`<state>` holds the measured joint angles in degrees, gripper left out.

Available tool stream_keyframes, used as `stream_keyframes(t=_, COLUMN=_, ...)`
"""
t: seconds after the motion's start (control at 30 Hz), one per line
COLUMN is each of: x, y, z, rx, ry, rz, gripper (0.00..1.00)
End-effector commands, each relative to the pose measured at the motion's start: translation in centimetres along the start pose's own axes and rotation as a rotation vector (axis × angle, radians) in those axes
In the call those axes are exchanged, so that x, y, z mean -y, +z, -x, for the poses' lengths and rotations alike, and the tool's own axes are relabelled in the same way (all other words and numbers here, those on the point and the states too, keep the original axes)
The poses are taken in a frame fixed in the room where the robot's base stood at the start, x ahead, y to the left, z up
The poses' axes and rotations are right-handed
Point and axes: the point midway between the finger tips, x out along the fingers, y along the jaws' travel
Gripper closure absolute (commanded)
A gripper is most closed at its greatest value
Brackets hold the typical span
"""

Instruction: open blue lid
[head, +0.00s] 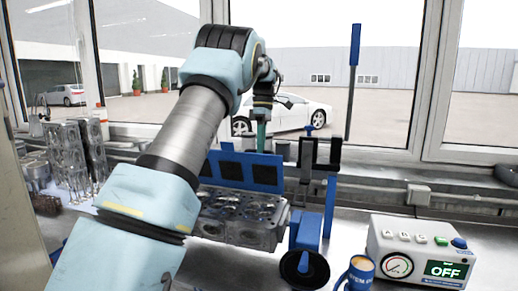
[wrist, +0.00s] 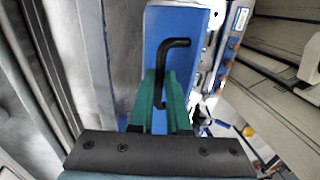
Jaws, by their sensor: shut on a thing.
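The blue lid (head: 232,171) shows in the head view as a blue panel with dark sections, standing about upright behind the grey engine block (head: 240,215). My gripper (head: 261,138) is just above its top edge, pointing down, partly small and hard to make out there. In the wrist view a blue panel (wrist: 157,40) carries a bent black handle (wrist: 177,43). My green fingers (wrist: 164,95) are shut on the lower part of this handle. The contact itself is partly hidden between the fingers.
A press-like stand with a blue lever (head: 354,55) and black wheel (head: 304,268) stands right of the block. A blue mug (head: 360,272) and a gauge box (head: 425,250) reading OFF are at the front right. Metal engine parts (head: 75,155) crowd the left. Windows close the back.

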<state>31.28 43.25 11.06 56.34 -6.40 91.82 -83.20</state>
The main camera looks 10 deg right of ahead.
Motion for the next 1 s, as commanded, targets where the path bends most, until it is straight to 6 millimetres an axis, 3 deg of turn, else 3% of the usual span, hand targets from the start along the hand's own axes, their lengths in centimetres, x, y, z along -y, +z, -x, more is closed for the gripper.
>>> stream_keyframes(t=0.4, x=-1.9, y=0.0, z=-0.4, rx=0.002, ry=-0.085, rz=0.001, gripper=1.0)
stream_keyframes(t=1.0, x=-2.6, y=0.0, z=-0.3, rx=0.002, ry=-0.14, rz=0.0, gripper=1.0)
